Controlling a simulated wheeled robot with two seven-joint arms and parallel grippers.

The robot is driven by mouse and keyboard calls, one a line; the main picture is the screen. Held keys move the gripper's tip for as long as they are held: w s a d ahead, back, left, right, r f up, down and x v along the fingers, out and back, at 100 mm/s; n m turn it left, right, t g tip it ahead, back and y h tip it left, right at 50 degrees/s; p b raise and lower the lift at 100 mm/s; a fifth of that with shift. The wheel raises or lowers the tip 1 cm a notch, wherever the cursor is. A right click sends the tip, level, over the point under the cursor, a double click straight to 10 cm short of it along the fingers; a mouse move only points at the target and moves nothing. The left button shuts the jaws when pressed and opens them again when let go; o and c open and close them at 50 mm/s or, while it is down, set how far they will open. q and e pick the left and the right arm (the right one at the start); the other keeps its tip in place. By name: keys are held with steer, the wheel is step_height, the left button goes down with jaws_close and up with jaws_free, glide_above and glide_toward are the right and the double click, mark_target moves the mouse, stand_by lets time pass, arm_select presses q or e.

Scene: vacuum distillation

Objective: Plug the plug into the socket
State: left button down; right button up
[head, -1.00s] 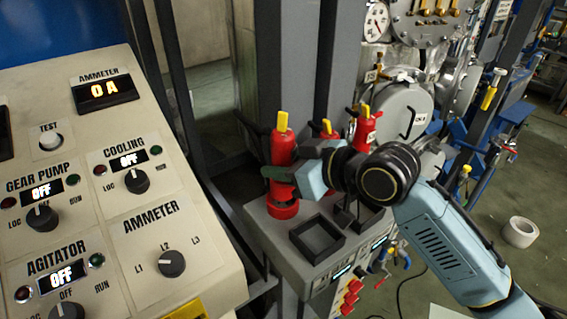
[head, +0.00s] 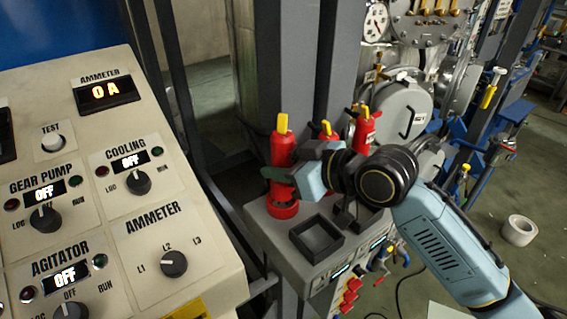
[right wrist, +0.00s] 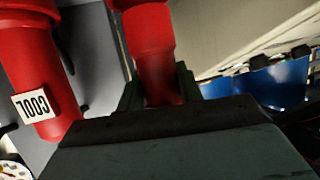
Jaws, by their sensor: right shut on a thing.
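The red plug with a yellow top (head: 282,148) stands upright on the left of the grey box. My right gripper (head: 280,174) is shut around its body; its jaws hide part of it. In the right wrist view the red plug (right wrist: 158,65) sits between the two fingers (right wrist: 160,92). Directly below, a red ring-shaped socket (head: 283,210) sits on the box top. The plug's lower end is at the ring, but I cannot tell how deep it sits. My left gripper is not in view.
Two more red, yellow-topped cylinders (head: 365,130) stand behind my right wrist. A "COOL" labelled red cylinder (right wrist: 42,85) shows in the wrist view. A black square frame (head: 316,239) lies on the grey box (head: 268,232). A control panel (head: 120,220) fills the left.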

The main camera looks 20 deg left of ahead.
steer(key=shift+p, duration=0.35)
stand_by(0.6)
steer(key=shift+f+b, duration=0.95)
steer(key=shift+f, duration=0.9)
steer(key=shift+r, duration=0.1)
steer(key=shift+r+p, duration=1.5)
steer(key=shift+p, duration=0.15)
steer(key=shift+p, duration=0.65)
stand_by(0.8)
steer(key=shift+f+b, duration=0.95)
steer(key=shift+f, duration=0.6)
steer(key=o, duration=1.3)
steer(key=shift+f, duration=0.1)
